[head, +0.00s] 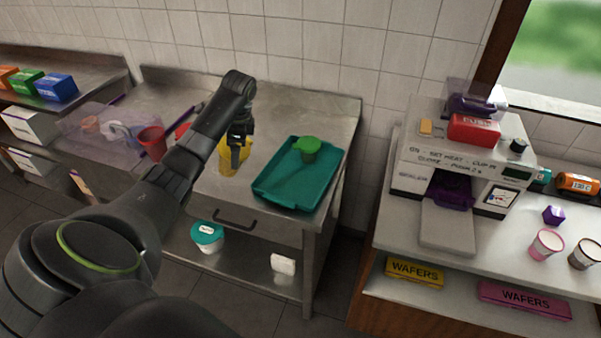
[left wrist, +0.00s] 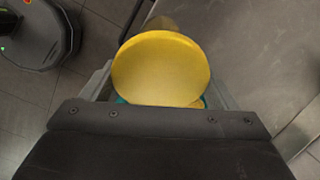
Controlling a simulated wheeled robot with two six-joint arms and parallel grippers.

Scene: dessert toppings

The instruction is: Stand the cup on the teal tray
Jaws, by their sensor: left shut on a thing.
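A yellow cup (head: 228,161) is at the steel counter, left of the teal tray (head: 262,191). My left gripper (head: 238,150) comes down over it and is shut on it. In the left wrist view the cup's round yellow top (left wrist: 160,68) fills the space between the fingers, with a bit of teal just below it. I cannot tell whether the cup's base touches the counter. The teal tray lies flat on the counter's right part, with a green lidded item (head: 308,146) standing near its back. My right gripper is not in view.
A red cup (head: 152,141) and a clear bin (head: 95,128) stand left of my arm. The tray's front and middle are bare. Below, a shelf holds a teal-lidded tub (head: 207,234).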

